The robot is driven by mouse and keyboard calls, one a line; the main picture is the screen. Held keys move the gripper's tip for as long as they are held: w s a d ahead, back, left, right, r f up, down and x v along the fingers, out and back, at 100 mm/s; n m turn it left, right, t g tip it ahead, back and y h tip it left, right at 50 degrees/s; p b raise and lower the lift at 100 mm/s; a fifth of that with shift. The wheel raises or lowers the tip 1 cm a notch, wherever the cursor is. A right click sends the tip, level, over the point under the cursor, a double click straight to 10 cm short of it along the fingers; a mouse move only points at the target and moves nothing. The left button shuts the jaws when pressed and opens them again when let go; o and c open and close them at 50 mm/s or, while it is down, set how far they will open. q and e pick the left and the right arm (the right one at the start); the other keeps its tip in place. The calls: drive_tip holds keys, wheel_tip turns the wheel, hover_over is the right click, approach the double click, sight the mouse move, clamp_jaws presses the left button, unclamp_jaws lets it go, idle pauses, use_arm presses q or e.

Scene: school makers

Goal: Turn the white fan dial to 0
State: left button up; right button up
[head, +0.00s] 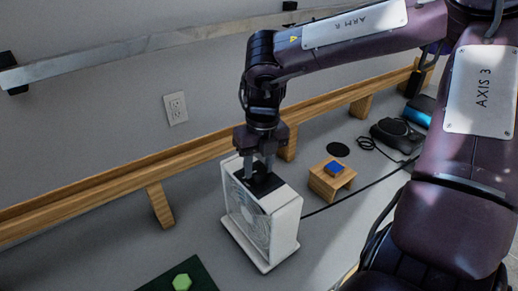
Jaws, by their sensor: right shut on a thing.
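The white fan (283,229) stands upright on the grey table, with its grille facing the lower left. Its top has a dark panel where the dial sits. My right gripper (258,174) points straight down at this panel, with its fingers shut on the dial. The fingers hide the dial, so its setting cannot be read. My left gripper is not in view.
A small wooden stand with a blue block (334,168) is right of the fan. A black disc (338,149) and a dark device with a cable (397,135) lie farther right. A green hexagon (182,282) lies on a dark mat in front. A wooden rail (110,183) runs behind.

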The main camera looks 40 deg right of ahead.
sight(261, 168)
idle(0.4)
drive_tip(key=o, duration=1)
drive_tip(key=r, duration=0.5)
drive_tip(key=r+b, duration=0.1)
drive_tip(key=r, duration=0.2)
drive_tip(key=shift+d, duration=0.25)
drive_tip(key=shift+f, duration=0.1)
